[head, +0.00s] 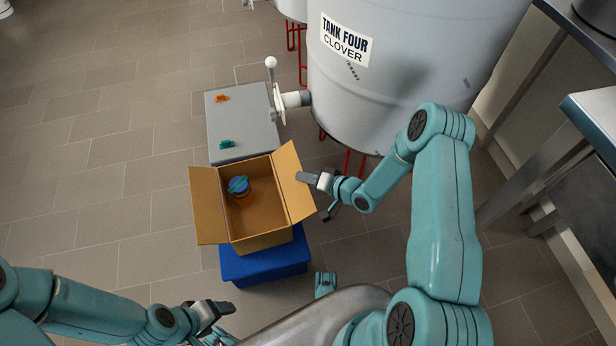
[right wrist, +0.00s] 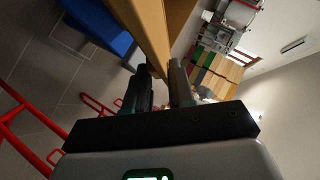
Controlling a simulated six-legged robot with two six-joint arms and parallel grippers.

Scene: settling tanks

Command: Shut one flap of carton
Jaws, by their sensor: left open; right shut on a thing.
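The open carton (head: 262,241) stands on a blue box in the middle of the head view. Its left flap (head: 207,206) leans outward and open. Its right flap (head: 291,178) is tilted up and outward. My right gripper (head: 306,178) is at the outer edge of the right flap and shut on it. In the right wrist view the flap (right wrist: 150,35) shows as a brown strip running down to the fingertips (right wrist: 160,80). A jar with a blue and teal top (head: 238,185) is inside the carton. My left gripper (head: 226,314) is open and empty, below and left of the carton.
The blue box (head: 265,265) supports the carton. A grey panel (head: 240,115) with an orange and a teal handle lies behind it. A large tank (head: 410,70) labelled Tank Four Clover stands behind right. Tiled floor (head: 110,180) on the left is clear.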

